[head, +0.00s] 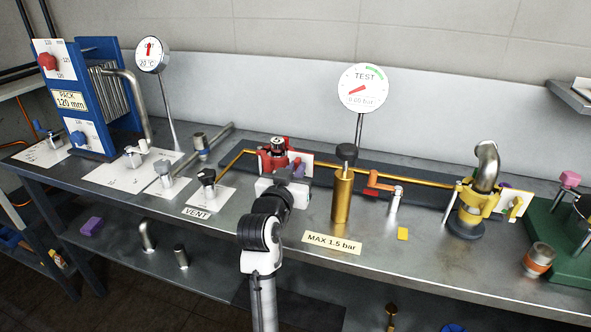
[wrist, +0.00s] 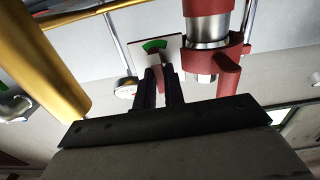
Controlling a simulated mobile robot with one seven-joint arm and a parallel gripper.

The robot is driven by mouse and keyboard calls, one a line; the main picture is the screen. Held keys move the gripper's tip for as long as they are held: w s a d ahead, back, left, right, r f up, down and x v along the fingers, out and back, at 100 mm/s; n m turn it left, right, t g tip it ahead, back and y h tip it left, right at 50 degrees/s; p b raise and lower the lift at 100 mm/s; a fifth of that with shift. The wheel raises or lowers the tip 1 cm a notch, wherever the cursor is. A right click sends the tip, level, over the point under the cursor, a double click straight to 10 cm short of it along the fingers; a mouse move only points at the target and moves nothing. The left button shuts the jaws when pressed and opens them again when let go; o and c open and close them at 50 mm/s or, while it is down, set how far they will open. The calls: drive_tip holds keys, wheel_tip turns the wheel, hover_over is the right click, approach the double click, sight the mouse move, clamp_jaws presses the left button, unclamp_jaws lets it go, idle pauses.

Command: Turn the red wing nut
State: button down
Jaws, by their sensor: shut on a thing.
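The red clamp (head: 270,162) sits around a fitting on the pipe line at the middle of the bench. The red wing nut (wrist: 161,57) shows as a small dark red piece in front of a white plate with a green arc. My gripper (wrist: 160,72) has its two dark fingers close together with the wing nut between their tips. It is shut on the nut, though the fingers hide most of it. In the head view my gripper (head: 298,172) reaches the right side of the clamp, and the nut is hard to make out.
A brass cylinder with a black knob (head: 343,190) stands just right of my gripper. The TEST gauge (head: 364,88) rises behind it and reads about 0.00 bar. The VENT valve (head: 208,180) is at left.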

drive_tip(key=n+p, duration=0.3)
drive_tip(key=n, duration=0.1)
drive_tip(key=shift+r+n, duration=0.15)
drive_tip(key=shift+n, duration=0.15)
drive_tip(key=n+p, duration=0.3)
drive_tip(key=n, duration=0.1)
drive_tip(key=shift+a, duration=0.15)
drive_tip(key=shift+f+n+p, duration=0.2)
drive_tip(key=shift+n+p, duration=1.15)
drive_tip(key=shift+n, duration=2.8)
drive_tip(key=shift+f+n+p, duration=0.25)
drive_tip(key=shift+n+p, duration=1.1)
drive_tip(key=shift+n, duration=2.85)
drive_tip(key=shift+f+n+p, duration=0.2)
drive_tip(key=shift+n+p, duration=1.15)
drive_tip(key=shift+n, duration=2.8)
